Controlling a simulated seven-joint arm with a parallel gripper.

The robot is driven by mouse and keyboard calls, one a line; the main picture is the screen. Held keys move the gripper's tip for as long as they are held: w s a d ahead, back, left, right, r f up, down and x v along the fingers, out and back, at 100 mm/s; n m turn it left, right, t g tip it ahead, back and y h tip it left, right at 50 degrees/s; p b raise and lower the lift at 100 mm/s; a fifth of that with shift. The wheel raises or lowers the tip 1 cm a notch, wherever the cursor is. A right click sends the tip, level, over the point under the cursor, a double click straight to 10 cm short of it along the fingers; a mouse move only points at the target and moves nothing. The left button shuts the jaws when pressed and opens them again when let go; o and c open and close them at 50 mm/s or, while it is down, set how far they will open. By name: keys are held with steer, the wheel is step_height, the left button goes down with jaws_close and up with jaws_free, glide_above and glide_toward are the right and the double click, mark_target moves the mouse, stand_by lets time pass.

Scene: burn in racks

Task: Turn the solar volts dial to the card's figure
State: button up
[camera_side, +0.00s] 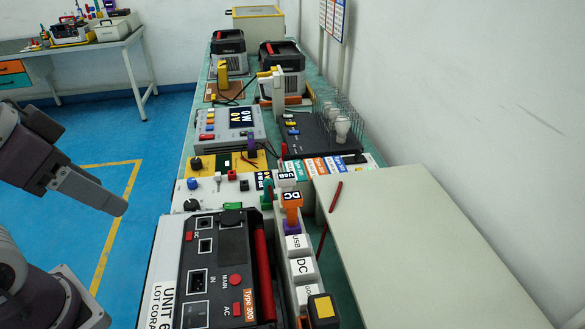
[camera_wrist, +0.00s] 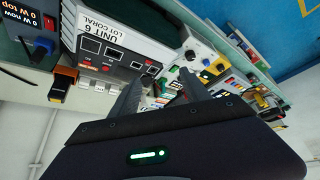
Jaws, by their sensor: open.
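No label reading solar volts is legible, so I cannot tell which dial it is. In the side view, a black knob (camera_side: 197,163) stands on a yellow panel. A blue knob (camera_side: 193,183) and another black knob (camera_side: 191,205) stand on the pale panel in front of it. A wall card (camera_side: 335,17) hangs at the top, its text too small to read. My gripper (camera_side: 121,207) is over the blue floor, left of the bench and apart from the knobs. In the wrist view my gripper (camera_wrist: 160,78) is open, with nothing seen between its fingers.
The Type 300 unit (camera_side: 218,270) with a red handle fills the front of the bench. A meter (camera_side: 228,127) with a lit display stands farther back. A display box (camera_wrist: 22,18) reads "0 W top, 0 W now".

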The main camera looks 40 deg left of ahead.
steer(key=w+a+f+n+g, duration=0.1)
steer(key=w+a+n+g, duration=0.1)
steer(key=w+n, duration=0.3)
steer(key=n+g+h, duration=0.4)
steer(key=n, duration=0.9)
glide_toward(191, 203)
steer(key=f, duration=0.1)
steer(key=shift+s+d+f+h, duration=0.1)
steer(key=shift+s+f+h, duration=0.15)
steer(key=shift+f, duration=0.25)
steer(key=x, duration=0.6)
steer(key=shift+w+d+f, duration=0.15)
steer(key=shift+f, duration=0.15)
jaws_close()
